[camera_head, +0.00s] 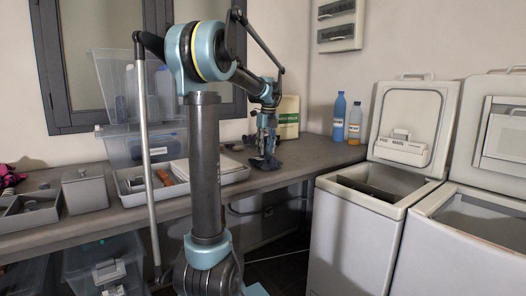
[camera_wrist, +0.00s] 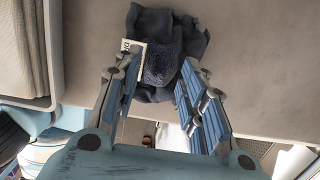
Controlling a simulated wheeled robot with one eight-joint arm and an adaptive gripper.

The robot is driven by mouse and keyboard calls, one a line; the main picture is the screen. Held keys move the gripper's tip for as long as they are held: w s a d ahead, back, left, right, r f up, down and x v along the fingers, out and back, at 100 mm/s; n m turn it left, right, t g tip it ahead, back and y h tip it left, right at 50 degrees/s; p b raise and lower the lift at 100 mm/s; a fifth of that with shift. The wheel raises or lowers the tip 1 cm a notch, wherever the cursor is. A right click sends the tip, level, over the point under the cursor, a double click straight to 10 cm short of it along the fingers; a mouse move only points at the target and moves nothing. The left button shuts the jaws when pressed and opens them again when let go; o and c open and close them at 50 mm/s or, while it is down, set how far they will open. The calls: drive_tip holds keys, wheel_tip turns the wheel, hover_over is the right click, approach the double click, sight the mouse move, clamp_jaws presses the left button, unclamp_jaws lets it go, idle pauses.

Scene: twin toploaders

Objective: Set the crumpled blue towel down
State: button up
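The crumpled dark blue towel (camera_wrist: 160,62) lies on the grey-brown countertop in the wrist view, with a small white label at its left side. In the head view the towel (camera_head: 265,164) is a small dark heap on the counter, below my gripper (camera_head: 266,140). In the wrist view the fingers of my gripper (camera_wrist: 162,62) are spread apart, one on each side of the towel's raised middle. The fingers look open; whether they touch the cloth is hard to tell.
A cream box (camera_head: 289,117) stands behind the gripper. A blue bottle (camera_head: 339,118) and an orange-blue bottle (camera_head: 355,124) stand at the counter's right end. An open toploader (camera_head: 352,232) is to the right. A white tray (camera_head: 232,170) with items lies left of the towel.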

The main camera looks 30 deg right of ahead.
wheel_tip(320, 180, up, 11)
drive_tip(key=s, duration=0.1)
drive_tip(key=shift+s+r, duration=0.15)
drive_tip(key=shift+r, duration=0.05)
idle(0.6)
